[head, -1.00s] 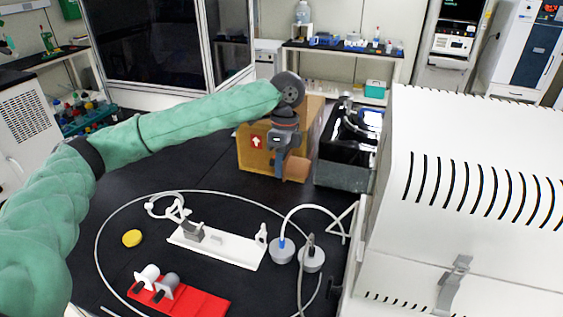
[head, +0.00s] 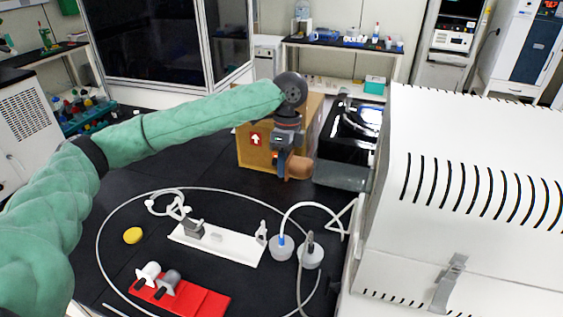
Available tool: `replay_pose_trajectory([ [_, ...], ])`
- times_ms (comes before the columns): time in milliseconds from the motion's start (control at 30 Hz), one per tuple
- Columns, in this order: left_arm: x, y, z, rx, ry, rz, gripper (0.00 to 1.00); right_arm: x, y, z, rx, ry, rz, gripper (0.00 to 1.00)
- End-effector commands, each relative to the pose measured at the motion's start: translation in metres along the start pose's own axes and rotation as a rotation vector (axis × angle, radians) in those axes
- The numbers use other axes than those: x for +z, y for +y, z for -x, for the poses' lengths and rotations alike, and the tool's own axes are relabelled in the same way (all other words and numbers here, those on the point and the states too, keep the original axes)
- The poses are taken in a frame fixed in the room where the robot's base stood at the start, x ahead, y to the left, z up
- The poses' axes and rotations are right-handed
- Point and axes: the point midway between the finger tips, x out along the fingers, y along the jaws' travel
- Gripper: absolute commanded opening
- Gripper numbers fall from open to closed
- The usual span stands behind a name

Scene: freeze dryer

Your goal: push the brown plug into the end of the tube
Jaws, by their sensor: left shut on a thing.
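The brown plug (head: 299,168) is held in my left gripper (head: 285,161), which is shut on it above the black bench. The plug points to the right, toward a grey, box-like shape (head: 343,177) beside the white machine. I cannot tell whether the plug touches this shape. A thin white tube (head: 98,235) lies in a wide loop on the bench, in front of and below the gripper. I cannot make out a tube end at the plug. My right gripper is not in view.
A cardboard box (head: 251,150) stands behind my gripper. The white machine (head: 470,200) fills the right side. On the bench are a white holder (head: 235,246), a red holder (head: 205,302), grey round caps (head: 280,248) and a yellow piece (head: 133,235).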

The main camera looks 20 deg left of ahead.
Motion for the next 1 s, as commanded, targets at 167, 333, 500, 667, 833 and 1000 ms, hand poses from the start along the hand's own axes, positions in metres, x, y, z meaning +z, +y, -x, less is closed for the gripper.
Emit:
replay_pose_trajectory([
  [167,-0.006,0.001,0.002,0.001,0.0,-0.001,0.0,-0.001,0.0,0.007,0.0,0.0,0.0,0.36],
  [333,-0.011,0.0,0.002,0.002,0.0,0.0,0.0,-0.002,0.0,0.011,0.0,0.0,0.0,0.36],
  [500,-0.017,0.0,0.001,0.003,0.0,0.0,0.0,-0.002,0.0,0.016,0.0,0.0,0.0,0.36],
  [667,-0.022,0.0,0.001,0.003,0.0,0.0,0.0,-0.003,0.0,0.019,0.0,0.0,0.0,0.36],
  [833,-0.023,0.0,0.0,0.003,0.0,0.001,0.0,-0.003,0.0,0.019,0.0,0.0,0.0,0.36],
  [1000,-0.022,0.0,0.0,0.003,0.0,0.001,0.0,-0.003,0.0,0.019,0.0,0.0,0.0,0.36],
])
